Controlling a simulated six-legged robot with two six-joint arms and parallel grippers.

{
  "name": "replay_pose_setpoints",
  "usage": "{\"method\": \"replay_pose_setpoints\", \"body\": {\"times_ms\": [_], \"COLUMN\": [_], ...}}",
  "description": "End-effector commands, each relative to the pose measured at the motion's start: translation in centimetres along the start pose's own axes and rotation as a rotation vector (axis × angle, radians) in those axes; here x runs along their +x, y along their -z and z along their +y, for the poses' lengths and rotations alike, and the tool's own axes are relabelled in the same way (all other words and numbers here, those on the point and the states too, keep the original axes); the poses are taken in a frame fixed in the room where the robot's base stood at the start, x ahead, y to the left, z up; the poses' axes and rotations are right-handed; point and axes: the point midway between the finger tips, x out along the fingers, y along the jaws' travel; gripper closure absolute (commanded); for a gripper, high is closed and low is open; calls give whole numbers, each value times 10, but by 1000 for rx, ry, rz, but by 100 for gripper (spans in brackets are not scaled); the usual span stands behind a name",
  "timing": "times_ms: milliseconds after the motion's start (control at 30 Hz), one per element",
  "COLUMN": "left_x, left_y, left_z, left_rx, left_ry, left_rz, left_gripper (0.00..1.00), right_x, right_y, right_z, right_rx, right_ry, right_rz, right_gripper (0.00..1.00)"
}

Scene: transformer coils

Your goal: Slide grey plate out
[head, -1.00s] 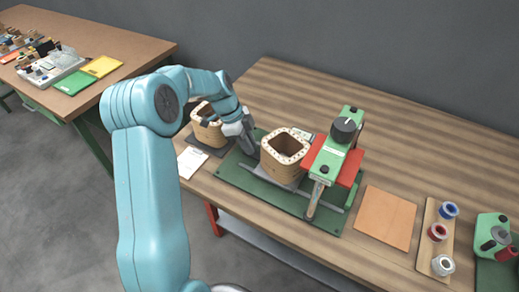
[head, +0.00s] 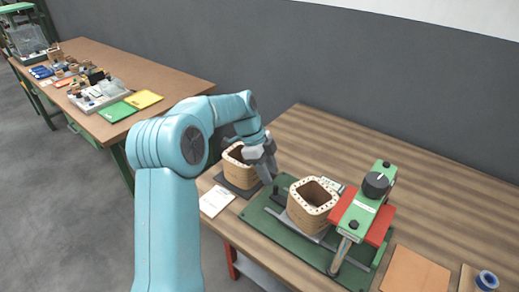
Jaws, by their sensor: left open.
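A tan square coil (head: 312,203) with a hollow middle stands on a grey plate (head: 303,231) on a green base (head: 262,222). The plate shows as a thin light-grey edge under the coil; the rest is hidden. A green press (head: 366,208) with a black knob and red block stands close to the coil's right side. My left gripper (head: 268,178) is open and points down near the base's back left end, between this coil and a second tan coil (head: 238,162). It appears empty and apart from the grey plate. My right gripper is out of view.
The second coil stands on a dark plate (head: 232,188) on the wooden table. A white paper (head: 216,201) lies in front of it. An orange-brown sheet (head: 415,271) lies at right. A side table (head: 180,88) holds green and yellow trays.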

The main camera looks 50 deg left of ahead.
Motion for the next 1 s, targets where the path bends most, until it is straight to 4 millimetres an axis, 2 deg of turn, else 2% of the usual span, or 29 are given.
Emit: {"method": "replay_pose_setpoints", "body": {"times_ms": [33, 200, 400, 567, 867, 1000], "left_x": [-15, -57, -87, -94, -94, -87], "left_y": [0, 0, 0, 0, 0, -3], "left_z": [-1, 0, 0, 0, 0, -3], "left_rx": [-1, -1, -1, -1, -13, -217], "left_ry": [6, 3, 1, -1, 0, 26], "left_rz": [-1, -1, -1, 0, 0, -10], "left_gripper": [58, 58, 58, 58, 58, 58], "right_x": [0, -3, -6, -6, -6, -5], "right_y": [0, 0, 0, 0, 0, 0], "right_z": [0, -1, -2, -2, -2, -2], "right_rx": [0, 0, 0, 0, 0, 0], "right_ry": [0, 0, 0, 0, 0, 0], "right_rz": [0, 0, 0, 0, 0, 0], "right_gripper": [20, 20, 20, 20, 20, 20]}}
